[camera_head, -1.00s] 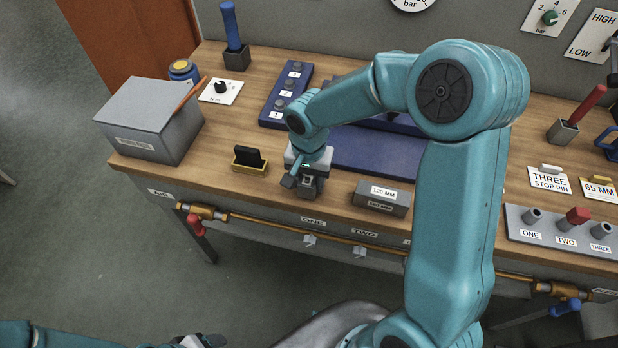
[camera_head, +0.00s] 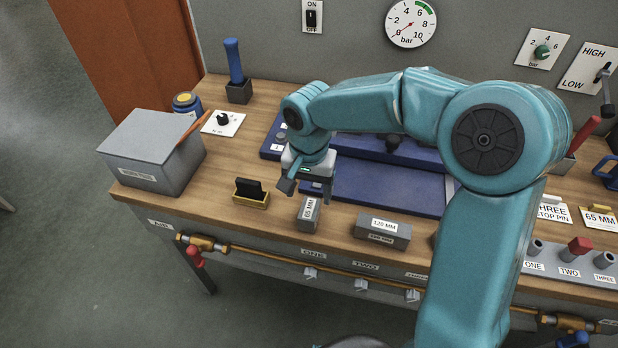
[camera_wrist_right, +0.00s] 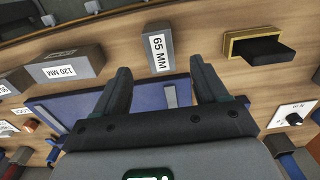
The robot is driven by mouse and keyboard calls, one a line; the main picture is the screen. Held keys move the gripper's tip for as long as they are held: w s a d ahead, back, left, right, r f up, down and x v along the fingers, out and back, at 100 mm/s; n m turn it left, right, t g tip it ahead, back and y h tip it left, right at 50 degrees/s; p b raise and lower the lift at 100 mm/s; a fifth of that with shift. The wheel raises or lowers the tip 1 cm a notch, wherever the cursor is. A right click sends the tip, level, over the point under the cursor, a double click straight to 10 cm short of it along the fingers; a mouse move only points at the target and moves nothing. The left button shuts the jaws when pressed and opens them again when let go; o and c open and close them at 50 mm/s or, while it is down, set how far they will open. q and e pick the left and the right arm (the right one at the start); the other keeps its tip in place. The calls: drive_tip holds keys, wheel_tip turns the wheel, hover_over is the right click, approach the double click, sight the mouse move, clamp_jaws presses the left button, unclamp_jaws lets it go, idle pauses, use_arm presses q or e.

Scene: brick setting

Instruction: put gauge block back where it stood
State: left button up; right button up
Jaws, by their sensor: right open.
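The gauge block is a grey block labelled 65 MM (camera_head: 308,214). It lies on the wooden bench near the front edge, between the small yellow-and-black holder and the 120 MM block. It also shows in the right wrist view (camera_wrist_right: 158,52), ahead of the fingertips and apart from them. My right gripper (camera_head: 307,186) is just behind and above the block, open and empty. Its two spread fingers (camera_wrist_right: 160,85) show in the wrist view with bare bench and blue plate between them. My left gripper is not in view now.
The yellow-and-black holder (camera_head: 251,192) stands left of the block, and the grey 120 MM block (camera_head: 383,229) stands right. A blue plate (camera_head: 375,186) lies behind. A grey lidded box (camera_head: 150,155) is at the left end. A brass pipe (camera_head: 260,257) runs along the bench front.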

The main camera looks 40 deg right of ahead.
sight(309, 209)
wheel_tip(309, 209, up, 3)
drive_tip(key=shift+w+f, duration=0.15)
drive_tip(key=shift+f, duration=0.05)
drive_tip(key=shift+r, duration=0.4)
